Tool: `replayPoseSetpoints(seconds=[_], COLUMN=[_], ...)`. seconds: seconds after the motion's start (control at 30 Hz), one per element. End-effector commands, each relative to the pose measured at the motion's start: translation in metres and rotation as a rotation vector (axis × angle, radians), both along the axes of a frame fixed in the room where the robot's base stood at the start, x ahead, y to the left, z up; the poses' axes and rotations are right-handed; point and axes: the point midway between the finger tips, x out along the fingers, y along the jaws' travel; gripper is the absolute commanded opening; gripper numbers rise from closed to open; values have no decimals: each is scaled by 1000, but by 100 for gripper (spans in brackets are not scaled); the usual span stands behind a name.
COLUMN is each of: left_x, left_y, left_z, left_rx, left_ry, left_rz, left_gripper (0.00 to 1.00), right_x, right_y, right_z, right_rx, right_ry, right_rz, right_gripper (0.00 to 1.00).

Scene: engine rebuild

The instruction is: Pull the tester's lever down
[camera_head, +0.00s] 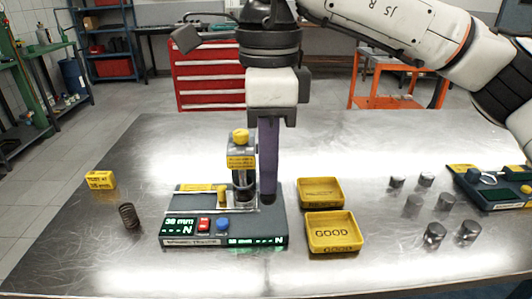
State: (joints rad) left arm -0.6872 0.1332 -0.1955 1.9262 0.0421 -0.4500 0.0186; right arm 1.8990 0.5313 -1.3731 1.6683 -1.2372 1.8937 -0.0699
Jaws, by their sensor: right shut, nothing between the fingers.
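The tester stands on the steel table, with a dark grey base (180,228) carrying green displays that read "38 mm" and "N". A red and a blue button sit on its front. Its upright head (242,160) has a yellow label and a yellow knob (240,136) on top. I cannot clearly make out which part is the lever; some of the tester's right side is hidden. My right gripper (268,198) points straight down, shut and empty. Its long purple-grey fingers are just right of the head, tips low over the base's right part; contact cannot be told. My left gripper is not in view.
A coil spring (128,216) and a small yellow block (100,180) are at left. Two yellow trays, one behind (320,184) and one marked GOOD (334,248), are right of the tester. The front left is clear.

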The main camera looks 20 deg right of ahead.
Motion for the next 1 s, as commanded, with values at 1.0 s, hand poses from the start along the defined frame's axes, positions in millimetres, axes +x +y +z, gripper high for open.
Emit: replayPoseSetpoints(seconds=[1.0], left_x=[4], left_y=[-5], left_z=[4], left_rx=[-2], left_ry=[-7], left_rz=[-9], left_gripper=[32], right_x=[-1], right_y=[0], right_z=[-7], right_rx=[-1], right_ry=[1], right_rz=[1], right_gripper=[0])
